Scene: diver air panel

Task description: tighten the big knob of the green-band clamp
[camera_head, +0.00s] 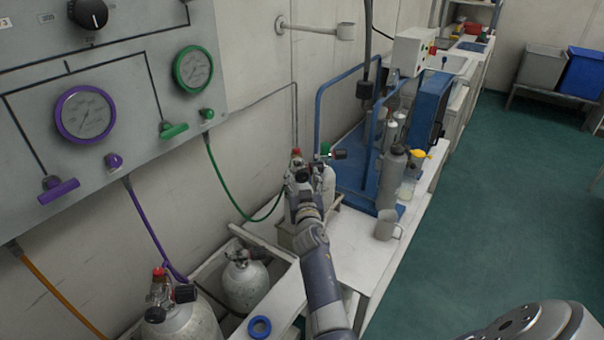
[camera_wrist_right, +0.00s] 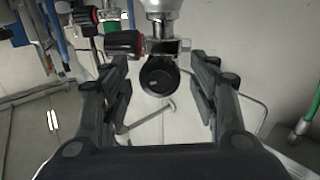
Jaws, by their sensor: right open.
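In the head view a small green piece (camera_head: 326,149) shows at the top of a white cylinder (camera_head: 329,185), beside a black knob (camera_head: 340,155). My right gripper (camera_head: 299,183) is in front of this cylinder's valve and hides part of it. In the right wrist view a round black knob (camera_wrist_right: 158,76) sits between the two open fingers of my right gripper (camera_wrist_right: 160,92), with a gap on both sides. Above it are a silver valve body (camera_wrist_right: 162,46) and a black knob with a red ring (camera_wrist_right: 123,43). No green band shows around the round knob. My left gripper is out of view.
A panel (camera_head: 120,140) with purple and green gauges is on the wall at left. Two more cylinders (camera_head: 245,283) (camera_head: 180,318) stand in a white rack at lower left. A blue frame (camera_head: 352,160), grey bottle (camera_head: 390,175) and mug (camera_head: 386,224) are on the bench at right.

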